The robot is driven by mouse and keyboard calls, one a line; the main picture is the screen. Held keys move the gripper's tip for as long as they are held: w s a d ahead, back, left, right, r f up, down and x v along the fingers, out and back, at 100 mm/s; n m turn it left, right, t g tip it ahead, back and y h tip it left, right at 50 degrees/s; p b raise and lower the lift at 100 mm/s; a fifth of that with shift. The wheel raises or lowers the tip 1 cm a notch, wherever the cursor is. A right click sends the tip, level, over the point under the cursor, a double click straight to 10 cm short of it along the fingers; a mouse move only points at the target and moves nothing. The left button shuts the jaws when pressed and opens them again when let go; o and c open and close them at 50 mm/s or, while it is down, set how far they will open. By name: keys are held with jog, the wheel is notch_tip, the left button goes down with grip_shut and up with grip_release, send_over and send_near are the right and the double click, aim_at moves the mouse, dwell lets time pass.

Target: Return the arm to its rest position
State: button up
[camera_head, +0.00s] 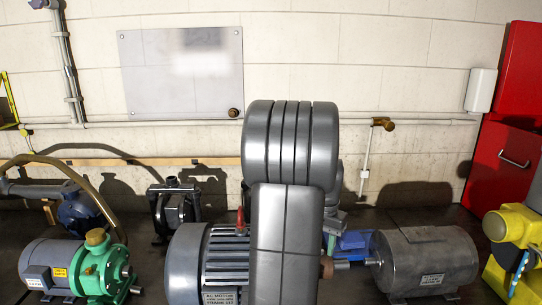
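My arm shows in the middle of the head view as a dark grey ribbed cylinder above a tall grey block, folded up close to the camera. My gripper is not in view; the arm may hide it. Behind the arm stands a grey finned motor (198,266) with a tag reading AC motor. A grey cylindrical motor (428,262) with a white tag lies to the right, its shaft pointing left. A green pump with a grey-blue motor (92,270) stands at the left. The arm hides part of the finned motor and of a blue item (356,241).
A small dark machine (174,209) stands at the back left, beside a dark blue unit (80,213) under a curved brown hose. A yellow machine (518,250) and red cabinet (508,130) stand at the right. Pipes run along the white wall. Dark surface shows between the motors.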

jog(key=n, duration=0.3)
jog(key=shift+f+n, duration=0.1)
jog(key=shift+n, duration=0.3)
jog(key=shift+n+b, duration=0.55)
jog(key=shift+n, duration=1.45)
